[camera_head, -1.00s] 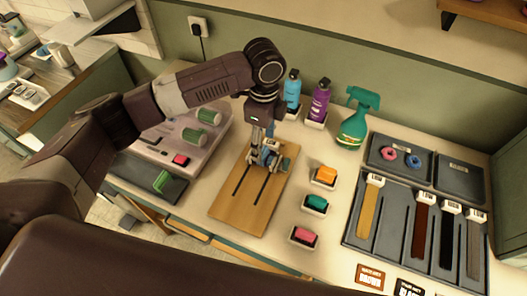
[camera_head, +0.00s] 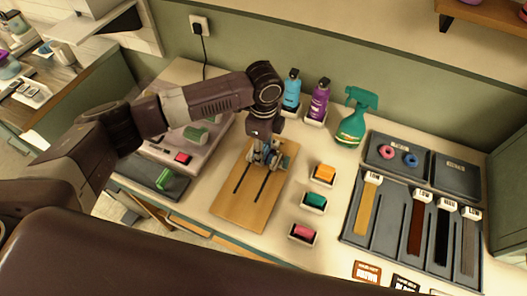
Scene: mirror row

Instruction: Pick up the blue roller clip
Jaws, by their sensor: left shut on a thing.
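My left gripper (camera_head: 265,151) comes down from above onto the far part of a wooden board (camera_head: 233,208). It is shut on a small blue-grey piece, the blue roller clip (camera_head: 282,160), whose parts show beside and between the fingers. The fingers hide much of the clip, and I cannot tell whether it touches the board. Two dark slots run along the board in front of it. My right gripper is not in view.
Blue (camera_head: 291,90) and purple (camera_head: 319,101) bottles and a green spray bottle (camera_head: 352,125) stand behind. A grey tray (camera_head: 392,222) holds swatches. A pinkish tray (camera_head: 160,150) is left.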

